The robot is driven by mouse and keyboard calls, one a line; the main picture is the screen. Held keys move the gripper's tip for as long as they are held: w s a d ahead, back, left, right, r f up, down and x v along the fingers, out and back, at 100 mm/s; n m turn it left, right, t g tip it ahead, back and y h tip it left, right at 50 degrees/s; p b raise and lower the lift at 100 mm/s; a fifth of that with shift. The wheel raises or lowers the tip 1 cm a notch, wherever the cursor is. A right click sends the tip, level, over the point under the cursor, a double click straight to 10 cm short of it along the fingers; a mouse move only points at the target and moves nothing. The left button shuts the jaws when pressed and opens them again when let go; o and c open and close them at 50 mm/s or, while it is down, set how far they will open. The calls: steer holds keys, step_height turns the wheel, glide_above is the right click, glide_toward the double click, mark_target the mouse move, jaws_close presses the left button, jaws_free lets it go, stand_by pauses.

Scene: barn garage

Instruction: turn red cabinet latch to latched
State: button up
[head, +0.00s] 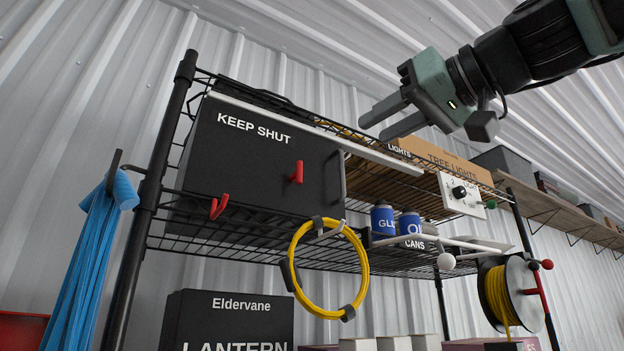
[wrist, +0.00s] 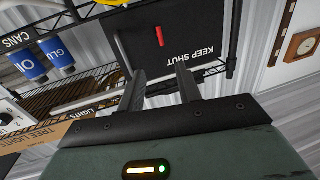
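The black cabinet (head: 245,165) marked "KEEP SHUT" stands on the wire shelf with its door closed or nearly so. The red latch (head: 297,172) is on the right part of its front and points roughly upright. The latch (wrist: 160,37) also shows in the wrist view, beyond the fingers, as a short red bar. My gripper (head: 372,129) is open and empty, above and to the right of the cabinet in the head view, apart from the latch. In the wrist view, the two fingers (wrist: 160,80) are spread with the cabinet front (wrist: 190,35) beyond them.
A red hook (head: 219,207) sits at the shelf's front edge. Blue cans (head: 383,219) and a white dial box (head: 461,194) stand to the right. A white bar (head: 330,137) runs along the shelf top.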

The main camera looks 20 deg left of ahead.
mark_target(295, 176)
steer(key=p+x, duration=1.1)
steer(key=x, duration=0.6)
steer(key=shift+w+r, duration=0.1)
jaws_close()
